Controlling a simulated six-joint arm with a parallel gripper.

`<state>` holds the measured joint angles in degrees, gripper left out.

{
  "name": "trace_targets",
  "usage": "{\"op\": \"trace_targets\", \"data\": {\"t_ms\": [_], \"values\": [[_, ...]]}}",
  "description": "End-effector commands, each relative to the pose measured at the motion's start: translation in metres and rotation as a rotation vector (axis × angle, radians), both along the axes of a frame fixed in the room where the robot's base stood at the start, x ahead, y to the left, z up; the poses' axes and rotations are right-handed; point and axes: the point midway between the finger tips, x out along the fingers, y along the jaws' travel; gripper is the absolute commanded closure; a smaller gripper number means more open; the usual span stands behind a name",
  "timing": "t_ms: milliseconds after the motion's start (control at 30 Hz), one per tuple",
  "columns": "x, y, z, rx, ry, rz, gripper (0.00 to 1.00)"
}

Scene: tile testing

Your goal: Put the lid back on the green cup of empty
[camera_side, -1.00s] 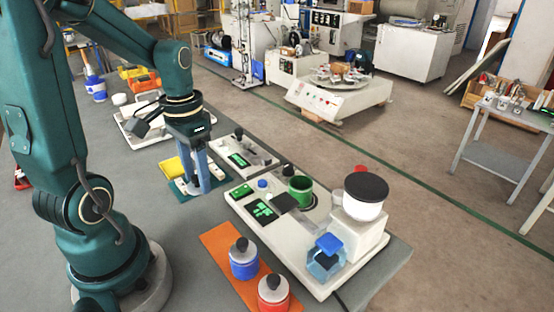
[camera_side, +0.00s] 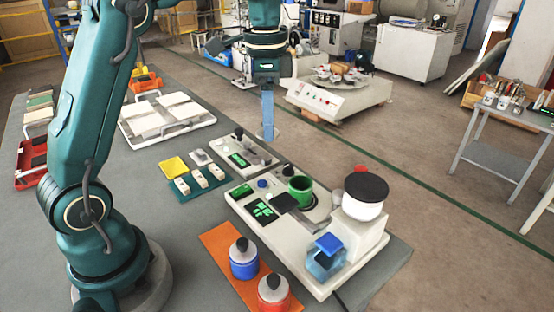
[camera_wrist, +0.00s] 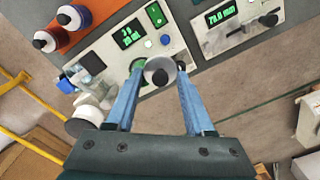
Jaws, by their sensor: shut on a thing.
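The green cup (camera_side: 300,191) stands open on the pale instrument, with no lid on it. My gripper (camera_side: 268,136) is raised in the side view, behind and to the left of the cup. In the wrist view my gripper (camera_wrist: 158,95) is shut on a pale round lid with a dark knob (camera_wrist: 158,74), held between the blue fingers. The lid is hard to make out in the side view. In the wrist view the lid hides part of the instrument below, and only bits of green show beside it.
A blue cup (camera_side: 244,263) and a red cup (camera_side: 273,293), both with dark-knobbed lids, stand on an orange mat (camera_side: 218,240). A black-topped white drum (camera_side: 365,198) rises right of the green cup. A smaller gauge (camera_side: 240,152) and teal tray (camera_side: 182,196) lie left.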

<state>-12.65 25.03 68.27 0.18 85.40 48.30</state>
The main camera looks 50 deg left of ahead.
Motion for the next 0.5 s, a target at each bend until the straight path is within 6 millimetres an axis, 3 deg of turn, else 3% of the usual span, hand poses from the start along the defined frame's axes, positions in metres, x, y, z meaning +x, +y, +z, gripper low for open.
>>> {"op": "trace_targets", "data": {"t_ms": [233, 500], "values": [[0.031, -0.052, -0.012, 0.001, -0.001, -0.196, 0.99], [0.031, -0.068, -0.025, -0.002, 0.022, -0.239, 0.99]]}}
